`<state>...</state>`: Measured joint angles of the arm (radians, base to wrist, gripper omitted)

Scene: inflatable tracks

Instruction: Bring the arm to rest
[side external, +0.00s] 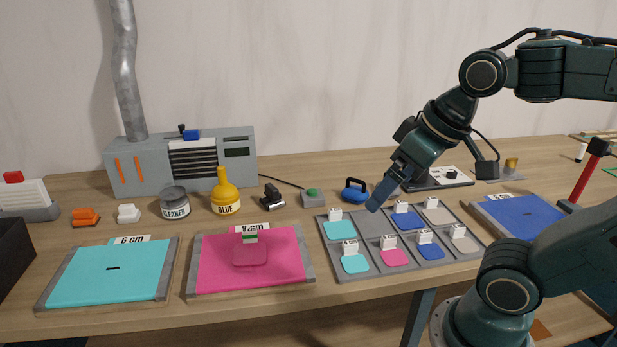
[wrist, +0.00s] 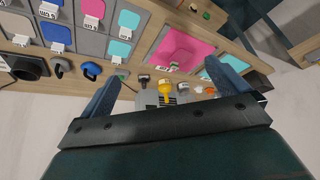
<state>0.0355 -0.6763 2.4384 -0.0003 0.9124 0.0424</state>
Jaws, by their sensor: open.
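My gripper (side external: 381,194) hangs in the air above the back left part of the grey patch tray (side external: 382,264) in the side view. Only one blue finger shows clearly there. In the wrist view my gripper (wrist: 165,90) has its two blue fingers wide apart with nothing between them. The arm is bent, with the wrist tilted down to the left. The tray holds several tagged patches in cyan, pink, blue and beige; one back compartment (side external: 371,224) looks empty.
A pink sheet (side external: 215,266) with a pink patch (side external: 250,255) on it, a cyan sheet (side external: 80,277) and a blue sheet (side external: 520,218) lie on the bench. A cleaner jar (side external: 175,203), glue bottle (side external: 225,193) and blue-handled tool (side external: 354,190) stand behind. A grey machine (side external: 135,170) is at the back left.

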